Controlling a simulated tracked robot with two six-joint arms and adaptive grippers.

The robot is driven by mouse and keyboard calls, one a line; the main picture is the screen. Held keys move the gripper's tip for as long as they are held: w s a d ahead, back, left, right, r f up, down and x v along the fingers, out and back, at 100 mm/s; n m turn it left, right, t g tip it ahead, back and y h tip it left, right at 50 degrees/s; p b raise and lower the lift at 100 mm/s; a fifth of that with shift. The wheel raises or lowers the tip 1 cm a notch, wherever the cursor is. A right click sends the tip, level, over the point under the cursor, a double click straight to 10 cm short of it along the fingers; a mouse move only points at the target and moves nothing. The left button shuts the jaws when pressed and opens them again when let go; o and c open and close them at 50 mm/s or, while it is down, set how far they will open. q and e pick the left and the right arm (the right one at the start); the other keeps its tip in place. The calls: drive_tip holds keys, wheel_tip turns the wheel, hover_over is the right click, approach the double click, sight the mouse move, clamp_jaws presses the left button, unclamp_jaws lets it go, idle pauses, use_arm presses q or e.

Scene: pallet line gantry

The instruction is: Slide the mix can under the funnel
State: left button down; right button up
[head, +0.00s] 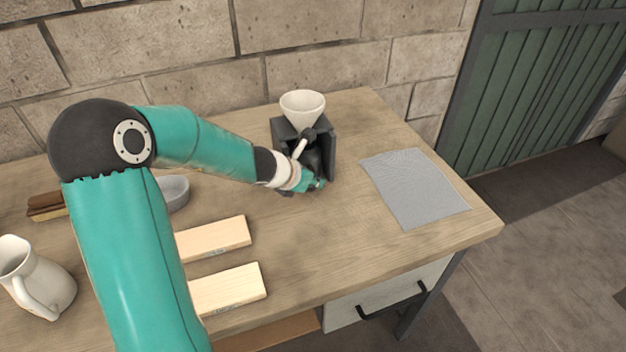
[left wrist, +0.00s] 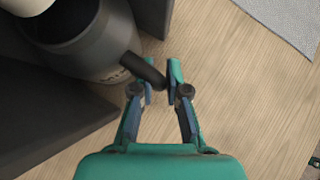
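The white funnel (head: 302,107) sits on top of a dark stand (head: 329,150). The dark grey mix can (left wrist: 97,47) is beside the stand's dark wall and below the funnel (left wrist: 24,5) in the left wrist view. Whether the can is fully under the funnel I cannot tell. In the head view my left gripper (head: 314,184) is at the stand's open front, and my wrist hides much of the can. In the left wrist view the fingers of my left gripper (left wrist: 160,84) are closed in around the can's dark handle. My right gripper is not in view.
A grey cloth (head: 415,187) lies right of the stand. Two pale wooden blocks (head: 215,238) (head: 229,288), a grey bowl (head: 175,193) and a white pitcher (head: 36,280) are to the left. The tabletop in front of the stand is clear.

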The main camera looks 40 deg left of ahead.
use_arm(q)
drive_tip(key=c, duration=1.1)
unclamp_jaws()
drive_tip(key=shift+r, duration=0.1)
drive_tip(key=v, duration=1.1)
drive_tip(key=shift+s+r, duration=0.15)
drive_tip(key=shift+s, duration=0.15)
